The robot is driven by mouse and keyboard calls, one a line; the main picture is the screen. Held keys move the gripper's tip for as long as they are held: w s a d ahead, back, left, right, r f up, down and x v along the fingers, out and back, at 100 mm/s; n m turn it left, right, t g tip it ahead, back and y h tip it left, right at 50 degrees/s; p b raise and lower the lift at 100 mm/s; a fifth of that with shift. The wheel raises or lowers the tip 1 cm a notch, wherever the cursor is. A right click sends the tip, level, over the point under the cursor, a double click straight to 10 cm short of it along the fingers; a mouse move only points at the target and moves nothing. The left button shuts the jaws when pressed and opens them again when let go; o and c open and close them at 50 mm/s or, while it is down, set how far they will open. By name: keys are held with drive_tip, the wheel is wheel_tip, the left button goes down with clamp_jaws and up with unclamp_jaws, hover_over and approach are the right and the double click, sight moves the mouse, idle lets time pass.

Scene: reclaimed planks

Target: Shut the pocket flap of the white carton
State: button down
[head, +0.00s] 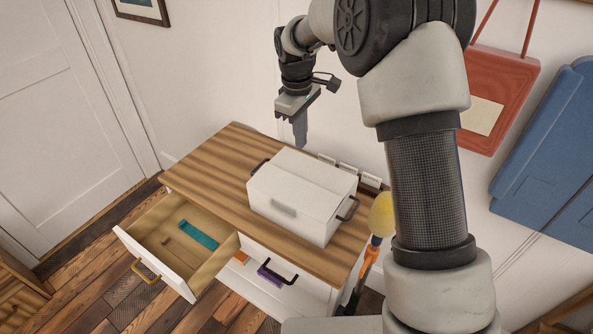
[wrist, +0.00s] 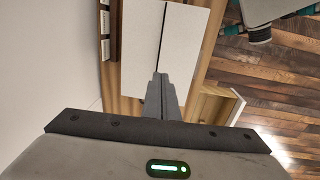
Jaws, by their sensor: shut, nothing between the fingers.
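The white carton (head: 302,195) stands on the wooden top of a white cabinet in the head view, with dark handles on two opposite sides. Its top looks flat, with a seam running across it. A grey patch (head: 284,210) shows on its front face; I cannot tell whether this is the pocket flap. In the wrist view the carton's top (wrist: 163,45) fills the upper middle, with the seam along it. My gripper (head: 300,138) is shut and empty, pointing down above the back of the carton, apart from it. Its fingers show in the wrist view (wrist: 160,85).
An open drawer (head: 150,262) at the left holds a teal item (head: 198,235). A second opening holds a purple item (head: 270,275). White-fronted blocks (head: 348,169) line the back of the cabinet top (head: 215,180). A red bag (head: 497,85) hangs on the wall.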

sight(303, 180)
drive_tip(key=f, duration=0.9)
drive_tip(key=w+f+p, duration=0.1)
drive_tip(key=f, duration=0.4)
drive_tip(key=shift+d, duration=0.3)
